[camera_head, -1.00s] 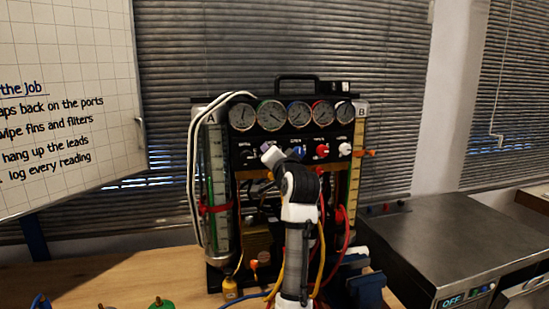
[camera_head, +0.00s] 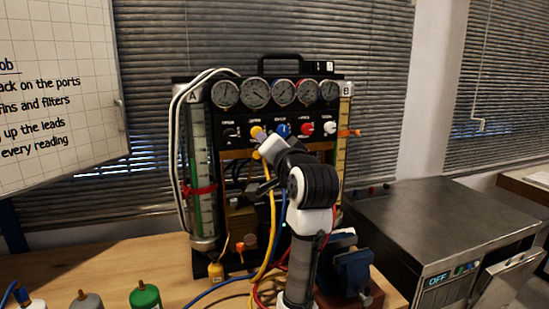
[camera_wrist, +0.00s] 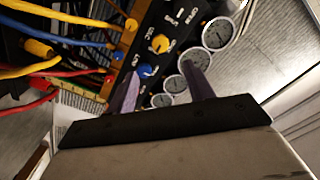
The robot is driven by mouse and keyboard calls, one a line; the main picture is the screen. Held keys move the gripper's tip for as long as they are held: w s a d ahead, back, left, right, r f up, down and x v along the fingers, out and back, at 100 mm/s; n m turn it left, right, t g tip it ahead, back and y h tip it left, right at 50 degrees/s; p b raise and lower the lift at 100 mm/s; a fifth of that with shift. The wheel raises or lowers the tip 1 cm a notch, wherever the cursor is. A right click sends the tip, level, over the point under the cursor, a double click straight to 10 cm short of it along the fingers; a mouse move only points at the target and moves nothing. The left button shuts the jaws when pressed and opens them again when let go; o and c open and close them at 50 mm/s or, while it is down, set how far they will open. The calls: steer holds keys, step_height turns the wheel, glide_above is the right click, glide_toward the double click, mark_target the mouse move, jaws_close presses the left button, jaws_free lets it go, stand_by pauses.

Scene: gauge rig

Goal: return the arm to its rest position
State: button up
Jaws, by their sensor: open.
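My gripper (camera_wrist: 160,95) is open and empty in the wrist view, its two purple fingers apart in front of the gauge rig's panel. In the head view my gripper (camera_head: 262,142) is small and partly hidden by my own arm, which rises in front of the rig. The gauge rig (camera_head: 273,112) stands upright on the wooden bench, with several round gauges across its top. A yellow knob (camera_wrist: 160,44) and a blue knob (camera_wrist: 145,71) show near the fingers in the wrist view. I cannot tell whether the fingers touch the panel.
Yellow, blue and red hoses (camera_wrist: 45,66) hang off the rig. A blue vise (camera_head: 352,268) stands right of my arm. A green bottle (camera_head: 145,296) and others stand at the front left. A metal machine (camera_head: 440,228) is at right. The wooden bench (camera_head: 125,262) has bare space at left.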

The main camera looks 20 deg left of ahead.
steer(key=shift+s+d, duration=0.4)
steer(key=shift+s, duration=0.2)
